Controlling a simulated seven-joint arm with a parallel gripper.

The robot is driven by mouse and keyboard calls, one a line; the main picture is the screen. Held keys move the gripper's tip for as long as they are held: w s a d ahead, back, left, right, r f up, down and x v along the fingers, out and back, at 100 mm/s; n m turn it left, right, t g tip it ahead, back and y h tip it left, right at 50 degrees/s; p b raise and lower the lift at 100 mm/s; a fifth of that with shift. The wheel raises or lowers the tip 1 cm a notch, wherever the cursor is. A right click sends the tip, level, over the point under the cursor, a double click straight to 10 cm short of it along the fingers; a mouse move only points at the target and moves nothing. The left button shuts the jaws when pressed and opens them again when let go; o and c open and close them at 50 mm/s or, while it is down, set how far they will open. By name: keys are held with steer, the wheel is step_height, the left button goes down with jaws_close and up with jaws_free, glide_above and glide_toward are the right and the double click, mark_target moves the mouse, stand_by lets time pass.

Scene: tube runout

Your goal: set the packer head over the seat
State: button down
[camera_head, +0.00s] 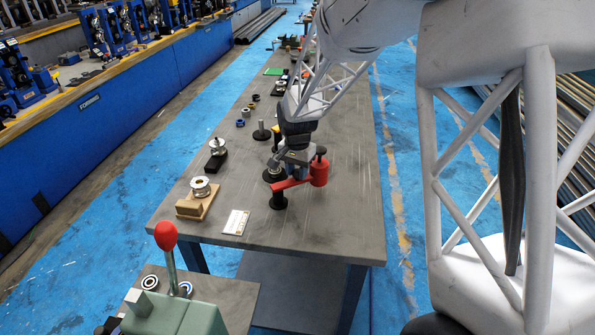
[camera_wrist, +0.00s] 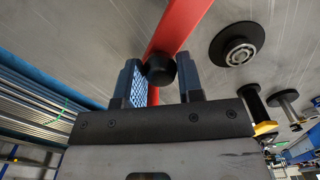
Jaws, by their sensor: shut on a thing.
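The packer head seems to be the red piece (camera_head: 293,183), a flat red arm with a red cylinder (camera_head: 319,172) and black knob at its right end. A black spool-like part (camera_head: 278,199) is at its left end; I cannot tell whether it is joined on. My gripper (camera_head: 297,168) is over the red arm. In the wrist view my gripper (camera_wrist: 160,78) has its blue fingers either side of a black knob (camera_wrist: 160,69), with the red bar (camera_wrist: 180,25) running past. A black disc with a metal ring (camera_wrist: 237,48), perhaps the seat, lies to the right, apart from the fingers.
On the grey bench (camera_head: 330,215) stand a metal roller on a wooden block (camera_head: 197,205), a bearing on a black stand (camera_head: 217,148), a black post on a disc (camera_head: 261,132) and a card (camera_head: 236,222). A red-knobbed lever (camera_head: 166,238) rises in front. The bench's right side is clear.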

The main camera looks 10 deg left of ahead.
steer(key=w+a+n, duration=0.2)
steer(key=a+n, duration=0.5)
steer(key=n, duration=0.7)
steer(key=shift+w, duration=0.3)
steer(key=shift+a, duration=0.1)
steer(key=c, duration=0.8)
jaws_free()
steer(key=shift+o, duration=0.2)
steer(key=shift+r, duration=0.15)
step_height(320, 180, up, 8)
steer(key=shift+f, duration=0.25)
